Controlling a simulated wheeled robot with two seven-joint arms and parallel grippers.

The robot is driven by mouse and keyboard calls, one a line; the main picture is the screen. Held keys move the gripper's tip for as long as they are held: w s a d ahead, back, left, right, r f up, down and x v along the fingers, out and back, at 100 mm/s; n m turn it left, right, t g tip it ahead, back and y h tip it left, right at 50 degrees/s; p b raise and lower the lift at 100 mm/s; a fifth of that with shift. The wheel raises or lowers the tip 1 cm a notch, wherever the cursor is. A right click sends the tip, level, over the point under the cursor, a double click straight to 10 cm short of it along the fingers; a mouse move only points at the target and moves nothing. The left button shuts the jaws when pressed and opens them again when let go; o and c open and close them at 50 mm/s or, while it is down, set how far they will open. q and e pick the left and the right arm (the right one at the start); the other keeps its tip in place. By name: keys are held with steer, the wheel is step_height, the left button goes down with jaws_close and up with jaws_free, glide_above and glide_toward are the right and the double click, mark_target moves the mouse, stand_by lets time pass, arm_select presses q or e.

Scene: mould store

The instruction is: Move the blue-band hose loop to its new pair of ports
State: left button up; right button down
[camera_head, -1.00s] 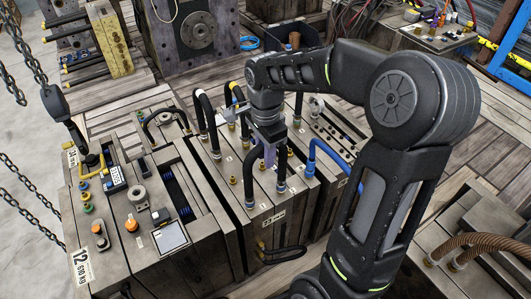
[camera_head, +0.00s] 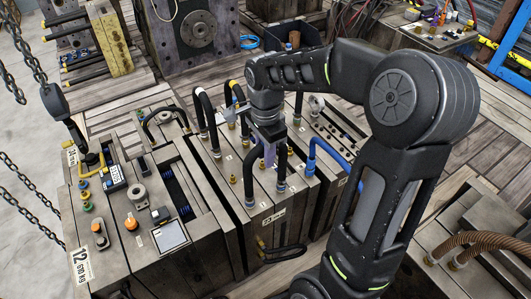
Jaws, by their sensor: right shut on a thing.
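My right gripper (camera_head: 268,150) reaches down from my arm over the middle mould block (camera_head: 230,178). It is shut on a black hose loop (camera_head: 280,165), whose one leg stands at a port on the block's top near the front. The gripper and wrist hide the top of this loop and any coloured band on it. I cannot tell whether its legs are seated in ports. Behind it stand a black loop with a white band (camera_head: 200,95) and one with a yellow band (camera_head: 235,86). My left gripper is out of view.
A blue hose (camera_head: 325,151) arches just right of the held loop. The left mould block (camera_head: 150,215) carries a lifting hook, small devices and knobs. Chains (camera_head: 32,62) hang at the left.

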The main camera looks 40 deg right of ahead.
steer(key=shift+f, duration=0.1)
stand_by(0.5)
steer(key=c, duration=1.1)
jaws_free()
steer(key=shift+c, duration=0.2)
steer(key=shift+r+p, duration=0.4)
steer(key=shift+r, duration=3.5)
